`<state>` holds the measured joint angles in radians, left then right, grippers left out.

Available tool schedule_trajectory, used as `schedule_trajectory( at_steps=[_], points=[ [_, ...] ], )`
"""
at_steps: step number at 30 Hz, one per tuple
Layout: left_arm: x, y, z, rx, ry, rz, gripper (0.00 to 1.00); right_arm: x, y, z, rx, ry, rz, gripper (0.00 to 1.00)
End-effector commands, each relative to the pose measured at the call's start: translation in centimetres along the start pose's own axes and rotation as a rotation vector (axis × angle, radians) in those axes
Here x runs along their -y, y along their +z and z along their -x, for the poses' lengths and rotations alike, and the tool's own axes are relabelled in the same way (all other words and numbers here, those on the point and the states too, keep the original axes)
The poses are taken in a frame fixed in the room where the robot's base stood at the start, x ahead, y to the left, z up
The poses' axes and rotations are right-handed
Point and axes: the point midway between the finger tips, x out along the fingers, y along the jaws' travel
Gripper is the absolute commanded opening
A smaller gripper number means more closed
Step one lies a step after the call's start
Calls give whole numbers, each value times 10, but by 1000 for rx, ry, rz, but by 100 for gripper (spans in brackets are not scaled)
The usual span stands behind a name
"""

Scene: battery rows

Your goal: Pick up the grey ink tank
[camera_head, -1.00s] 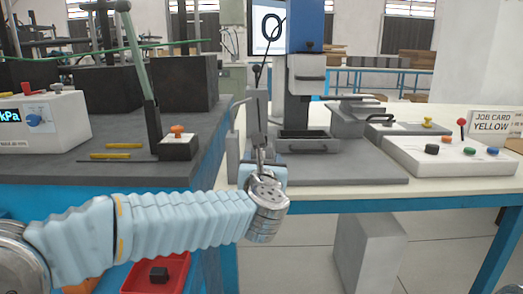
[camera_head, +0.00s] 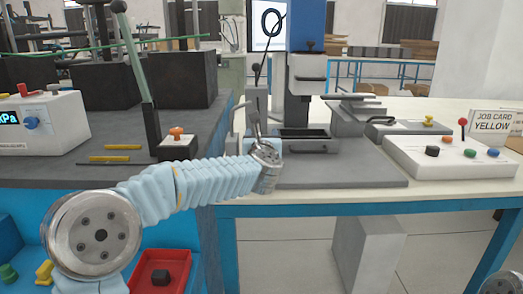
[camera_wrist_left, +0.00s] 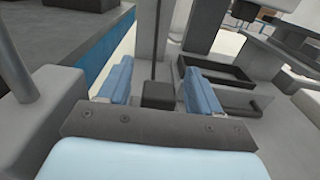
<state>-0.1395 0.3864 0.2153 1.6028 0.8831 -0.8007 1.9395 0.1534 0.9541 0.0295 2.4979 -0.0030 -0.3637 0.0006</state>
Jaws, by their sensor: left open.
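I cannot be sure which part is the grey ink tank; a dark grey open tray (camera_head: 305,142) with a front handle sits at the base of the press and best fits the name. It also shows in the wrist view (camera_wrist_left: 215,75). My left gripper (camera_head: 256,124) is left of this tray, above the grey base. In the wrist view its two blue fingers (camera_wrist_left: 159,78) are apart. A small black block (camera_wrist_left: 158,95) shows between them, with no clear contact. What lies under the block is hidden by the gripper. My right gripper is out of view.
The blue-headed press (camera_head: 306,70) rises behind the tray. A red tray (camera_head: 145,275) is below.

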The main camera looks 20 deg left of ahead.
Motion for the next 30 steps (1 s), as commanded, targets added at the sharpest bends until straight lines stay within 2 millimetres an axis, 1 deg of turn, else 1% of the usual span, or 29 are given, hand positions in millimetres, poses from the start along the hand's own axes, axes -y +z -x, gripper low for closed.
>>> schedule_trajectory(
  at_steps=[3,8,9,14,21,30],
  points=[
    [0,0,-8,0,1,0,64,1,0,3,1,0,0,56],
    [0,-1,-8,0,1,0,64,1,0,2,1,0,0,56],
    [0,-1,-8,0,1,0,62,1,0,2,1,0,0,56],
    [0,-1,-7,0,1,0,38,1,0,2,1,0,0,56],
    [0,-1,-7,0,0,0,1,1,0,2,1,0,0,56],
    [0,0,-7,1,0,0,0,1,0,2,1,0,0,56]
  ],
)
